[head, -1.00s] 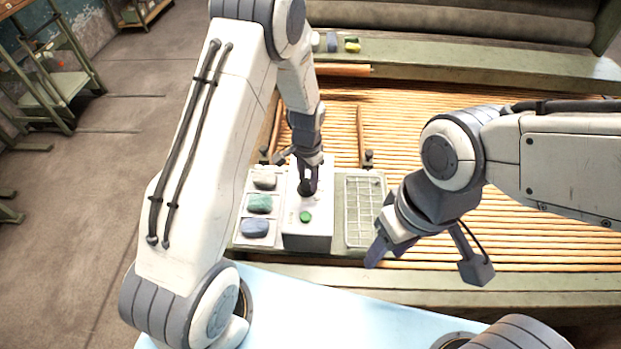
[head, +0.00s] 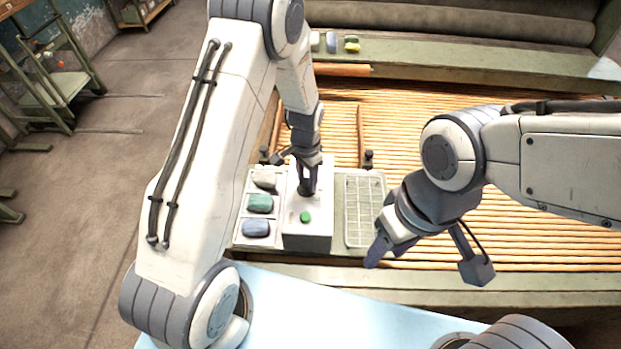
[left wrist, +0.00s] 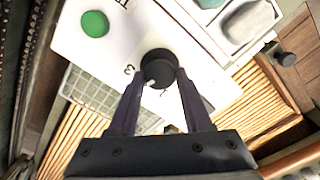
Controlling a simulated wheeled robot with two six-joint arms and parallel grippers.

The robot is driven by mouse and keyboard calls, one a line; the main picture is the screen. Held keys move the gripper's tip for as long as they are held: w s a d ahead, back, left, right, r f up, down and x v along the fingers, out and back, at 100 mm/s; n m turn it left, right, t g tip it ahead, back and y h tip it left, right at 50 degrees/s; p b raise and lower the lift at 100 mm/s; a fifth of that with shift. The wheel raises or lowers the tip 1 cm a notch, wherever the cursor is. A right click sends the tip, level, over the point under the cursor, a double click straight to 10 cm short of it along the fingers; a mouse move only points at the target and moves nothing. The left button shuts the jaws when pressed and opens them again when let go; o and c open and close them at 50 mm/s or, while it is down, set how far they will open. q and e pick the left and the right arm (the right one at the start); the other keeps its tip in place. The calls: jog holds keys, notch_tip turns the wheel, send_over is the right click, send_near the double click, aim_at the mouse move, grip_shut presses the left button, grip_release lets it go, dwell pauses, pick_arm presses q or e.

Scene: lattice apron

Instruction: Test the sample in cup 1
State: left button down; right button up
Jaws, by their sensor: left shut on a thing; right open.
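A white box (head: 306,232) with a green button (head: 305,216) and a dark round knob (head: 306,191) stands in the middle of the bench. My left gripper (head: 307,184) points down at it, its fingers shut on the knob. In the left wrist view the knob (left wrist: 158,65) is between the fingertips, with a small pale mark on it. A "3" and part of another marking show on the box top beside it. A white tray (head: 240,236) left of the box holds a grey, a green and a blue lump. My right gripper (head: 377,250) is open and empty, right of the box.
A wire rack (head: 364,211) lies right of the box. Slatted rollers (head: 460,215) fill the bench behind and to the right. Small blocks (head: 332,42) sit on the far ledge. Two dark posts stand behind the tray and rack.

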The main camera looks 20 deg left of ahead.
aim_at(306, 182)
pick_arm(q)
jog(key=shift+s+a, duration=0.1)
jog(key=shift+a, duration=0.1)
jog(key=shift+c, duration=1.7)
grip_release()
jog(key=shift+d, duration=0.1)
notch_tip(306, 182, up, 10)
jog(key=shift+r+b, duration=0.25)
jog(key=shift+b, duration=0.1)
